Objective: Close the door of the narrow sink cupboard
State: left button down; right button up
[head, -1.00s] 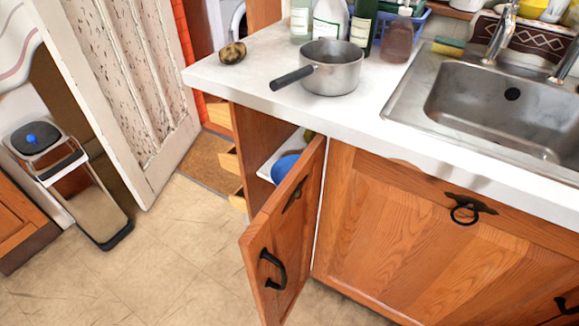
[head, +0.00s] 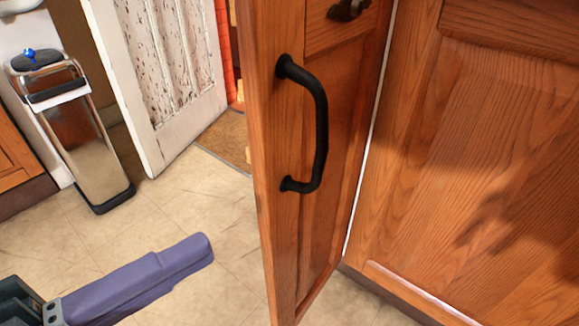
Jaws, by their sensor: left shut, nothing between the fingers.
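The narrow sink cupboard's wooden door (head: 336,150) stands open, its free edge toward me. Its black bar handle (head: 318,125) is on the outer face. A dark fitting (head: 348,9) shows near the door's top. The cupboard's inside is hidden behind the door. My left gripper (head: 205,248) comes in at the lower left, its purple fingers shut and empty. In the picture it is left of the door's free edge, apart from the door and handle, over the floor. My right gripper is not in view.
A wide wooden cupboard front (head: 475,150) is to the right of the door. A tall metal bin (head: 75,140) stands at the left, beside a worn white panelled door (head: 165,75). The tiled floor (head: 205,195) between the bin and the cupboard door is clear.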

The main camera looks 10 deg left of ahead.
aim_at(257, 205)
pick_arm(q)
jog(key=shift+m+g+h, duration=0.3)
jog(key=shift+m+h, duration=0.2)
jog(key=shift+m, duration=0.1)
jog(key=x, duration=0.3)
jog(key=f+b+x, duration=0.1)
jog(key=x, duration=0.1)
jog(key=w+a+b+x, duration=0.1)
jog(key=x, duration=0.2)
jog(key=shift+w+d+f, duration=0.15)
jog(key=shift+w+d, duration=0.1)
jog(key=shift+w, duration=0.05)
jog(key=shift+w+a+b, duration=0.2)
jog(key=shift+a+b, duration=0.1)
jog(key=shift+a, duration=0.2)
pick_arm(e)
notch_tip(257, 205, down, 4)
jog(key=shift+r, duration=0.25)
